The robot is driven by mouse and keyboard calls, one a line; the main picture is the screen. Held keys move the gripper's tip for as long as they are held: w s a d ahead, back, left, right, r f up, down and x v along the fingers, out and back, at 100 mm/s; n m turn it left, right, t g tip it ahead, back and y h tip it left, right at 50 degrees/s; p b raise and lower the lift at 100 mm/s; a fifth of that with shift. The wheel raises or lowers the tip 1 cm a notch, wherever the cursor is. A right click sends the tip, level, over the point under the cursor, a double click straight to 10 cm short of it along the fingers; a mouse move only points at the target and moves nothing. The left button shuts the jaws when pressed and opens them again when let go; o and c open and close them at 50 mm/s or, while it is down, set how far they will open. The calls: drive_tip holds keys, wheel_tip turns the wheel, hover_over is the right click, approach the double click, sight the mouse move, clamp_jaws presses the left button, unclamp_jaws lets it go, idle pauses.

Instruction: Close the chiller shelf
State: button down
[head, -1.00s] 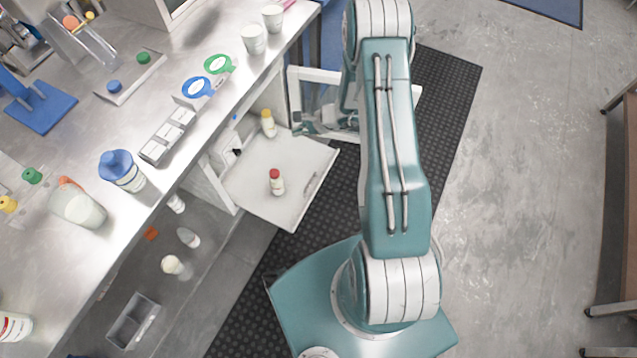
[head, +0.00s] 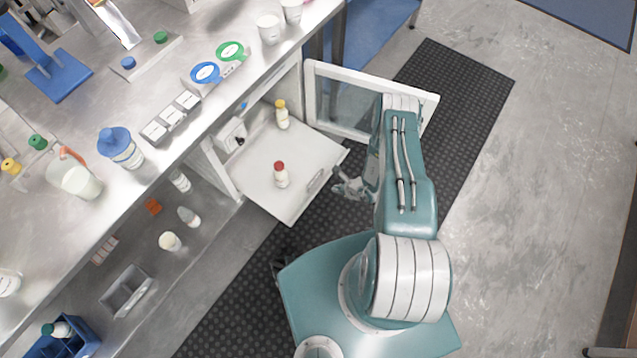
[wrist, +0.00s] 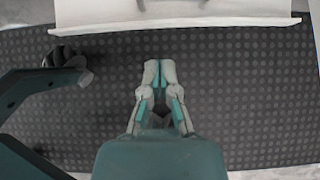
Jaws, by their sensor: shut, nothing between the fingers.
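The white chiller shelf (head: 309,160) is pulled out of the chiller under the bench. Its front edge, with a grey handle (head: 316,180), faces my arm. A red-capped bottle (head: 281,176) and a yellow-capped bottle (head: 283,118) stand upright on it. My gripper (head: 341,184) is shut and empty, just outside the shelf's front edge near the handle. In the wrist view, the fingertips (wrist: 159,65) are together over the dark mat, and the shelf's front edge (wrist: 180,24) crosses the top. I cannot tell the exact gap.
The chiller's glass door (head: 338,98) stands open beyond the shelf, partly behind my arm. The black mat (head: 462,90) and the floor at right are clear.

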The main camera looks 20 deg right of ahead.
approach(318, 183)
drive_tip(key=shift+s+a+f, duration=0.2)
drive_tip(key=shift+a+f, duration=0.1)
drive_tip(key=shift+a, duration=0.3)
drive_tip(key=shift+s+a+f, duration=0.2)
drive_tip(key=shift+a+f, duration=0.1)
drive_tip(key=shift+a, duration=0.3)
drive_tip(key=shift+w+a+f, duration=0.15)
drive_tip(key=shift+w+a, duration=0.5)
drive_tip(key=shift+w, duration=0.1)
drive_tip(key=shift+w+a+f, duration=0.1)
drive_tip(key=shift+w+a, duration=0.5)
drive_tip(key=shift+w, duration=0.2)
drive_tip(key=shift+w, duration=0.1)
